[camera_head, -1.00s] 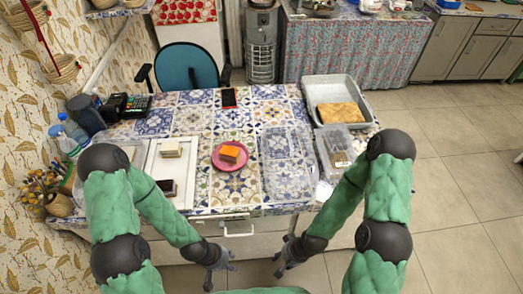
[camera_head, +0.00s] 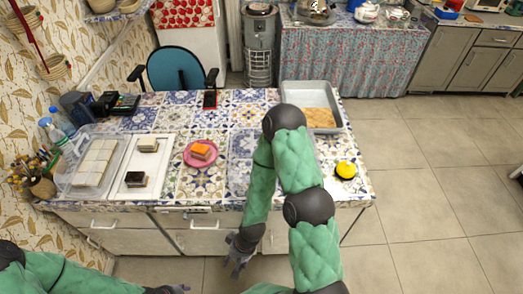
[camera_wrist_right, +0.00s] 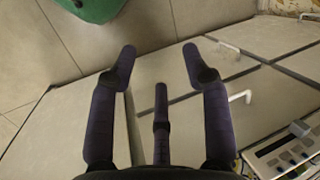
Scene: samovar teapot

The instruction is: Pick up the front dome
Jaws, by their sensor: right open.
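A small yellow rounded thing with a dark part (camera_head: 345,170) sits at the table's front right corner. It is the only dome-like shape I make out, and I cannot tell whether it is the front dome. My right gripper (camera_head: 236,255) is low in front of the table's drawers, apart from the yellow thing and to its left. In the right wrist view its fingers (camera_wrist_right: 160,55) are spread and empty, with pale cabinet fronts behind them. My left gripper (camera_head: 178,289) barely shows at the bottom edge, and its fingers are unclear.
The table holds a pink plate with an orange block (camera_head: 201,149), a white tray (camera_head: 130,166), a clear container of pale blocks (camera_head: 62,186) and a grey tray (camera_head: 291,90). My right arm hides part of its right side. Floor is free at right.

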